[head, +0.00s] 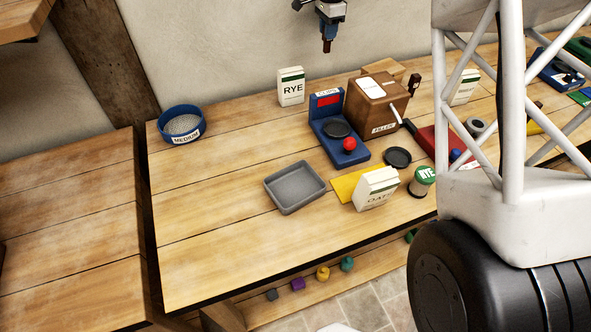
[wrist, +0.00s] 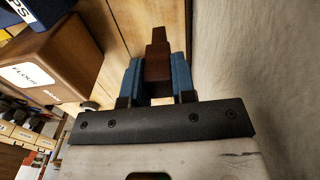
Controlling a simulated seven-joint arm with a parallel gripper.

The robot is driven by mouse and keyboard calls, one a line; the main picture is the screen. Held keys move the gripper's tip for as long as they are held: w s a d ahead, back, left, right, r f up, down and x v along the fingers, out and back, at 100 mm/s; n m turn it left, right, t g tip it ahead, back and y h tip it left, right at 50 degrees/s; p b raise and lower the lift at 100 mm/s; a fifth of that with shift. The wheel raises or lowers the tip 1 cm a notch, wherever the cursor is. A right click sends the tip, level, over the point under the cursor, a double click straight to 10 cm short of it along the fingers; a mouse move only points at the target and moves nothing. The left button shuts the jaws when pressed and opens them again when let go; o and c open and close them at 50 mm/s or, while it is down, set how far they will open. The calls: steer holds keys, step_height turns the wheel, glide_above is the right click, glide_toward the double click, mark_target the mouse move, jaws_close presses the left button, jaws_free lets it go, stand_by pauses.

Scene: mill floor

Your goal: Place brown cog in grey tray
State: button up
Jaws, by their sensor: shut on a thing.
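My gripper (head: 328,36) is high above the back of the bench in the head view, near the wall. Its blue fingers are shut on the brown cog (wrist: 157,62), which shows between them in the wrist view. In the head view the cog (head: 327,46) is a small dark brown piece hanging below the fingers, clear of the bench. The grey tray (head: 295,187) is shallow, rectangular and empty. It sits on the bench in front of and below my gripper, slightly left.
A blue scale (head: 352,157) with a red knob, a wooden mill box (head: 376,107) and a RYE packet (head: 291,87) stand behind the tray. A yellow card (head: 350,184) and an oats packet (head: 376,188) lie close right. A blue sieve (head: 181,113) is far left; bench between is clear.

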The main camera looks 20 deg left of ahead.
steer(key=shift+s+r, duration=0.2)
steer(key=shift+r, duration=0.3)
steer(key=shift+s+r, duration=0.2)
steer(key=shift+r, duration=0.25)
steer(key=s+d+r+n, duration=0.1)
steer(key=s+d+r, duration=0.15)
steer(key=s, duration=1.05)
steer(key=s+d+r+n, duration=0.1)
steer(key=s+d, duration=0.3)
steer(key=s, duration=0.9)
steer(key=s+d+r+n, duration=0.1)
steer(key=s+d, duration=0.2)
steer(key=s, duration=1)
steer(key=s+d+f+n, duration=0.1)
steer(key=s+d+f, duration=0.3)
steer(key=s, duration=0.5)
steer(key=s+d+f, duration=0.1)
steer(key=s+d, duration=0.5)
steer(key=s, duration=0.2)
step_height(320, 180, down, 9)
steer(key=w+a+f, duration=0.1)
steer(key=w+a, duration=1)
steer(key=shift+w+f, duration=0.25)
steer(key=shift+f, duration=0.05)
